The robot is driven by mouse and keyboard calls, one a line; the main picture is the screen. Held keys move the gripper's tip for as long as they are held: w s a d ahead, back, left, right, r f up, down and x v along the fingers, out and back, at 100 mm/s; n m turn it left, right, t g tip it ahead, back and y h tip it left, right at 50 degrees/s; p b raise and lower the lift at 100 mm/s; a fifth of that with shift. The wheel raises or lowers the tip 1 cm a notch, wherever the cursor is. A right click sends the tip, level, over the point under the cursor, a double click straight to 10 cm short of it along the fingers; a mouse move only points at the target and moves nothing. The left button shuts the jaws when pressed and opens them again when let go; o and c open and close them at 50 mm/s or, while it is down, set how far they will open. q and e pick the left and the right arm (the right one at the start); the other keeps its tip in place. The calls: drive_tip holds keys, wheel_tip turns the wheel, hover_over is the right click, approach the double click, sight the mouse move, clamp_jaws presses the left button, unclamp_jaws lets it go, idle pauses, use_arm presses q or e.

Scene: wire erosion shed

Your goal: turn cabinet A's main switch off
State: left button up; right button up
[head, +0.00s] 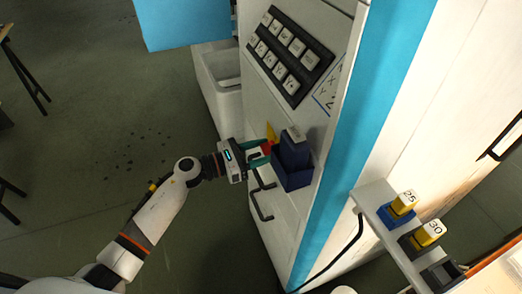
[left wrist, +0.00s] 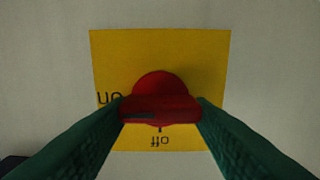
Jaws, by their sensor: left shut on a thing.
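The main switch is a red rotary handle (left wrist: 160,108) on a yellow plate (left wrist: 110,60) in the left wrist view. "on" is printed at the plate's left and "off" at its bottom, both upside down. The handle's bar lies level in this view, with a dark mark on its left part towards "on". My left gripper (left wrist: 160,112) is shut on the bar, one green finger at each end. In the head view the left gripper (head: 260,152) meets the red handle (head: 266,147) on the white cabinet front, beside a yellow plate (head: 271,133). My right gripper is out of view.
A dark blue holder (head: 294,178) sits right beside the switch. A key panel (head: 289,56) is above and black bar handles (head: 262,200) below. A shelf (head: 377,196) with yellow blocks marked 25 and 30 juts out at right.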

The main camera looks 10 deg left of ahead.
use_arm(q)
drive_tip(key=shift+n, duration=1.9)
drive_tip(key=n, duration=0.2)
drive_tip(key=n+p, duration=0.1)
drive_tip(key=n, duration=0.1)
drive_tip(key=shift+w+a+n, duration=0.15)
drive_tip(key=shift+n, duration=0.15)
drive_tip(key=n+p, duration=0.2)
drive_tip(key=n, duration=0.3)
drive_tip(key=shift+f, duration=0.1)
drive_tip(key=shift+f+n+p, duration=0.15)
drive_tip(key=shift+n+p, duration=0.45)
drive_tip(key=shift+n, duration=1.6)
drive_tip(key=o, duration=1)
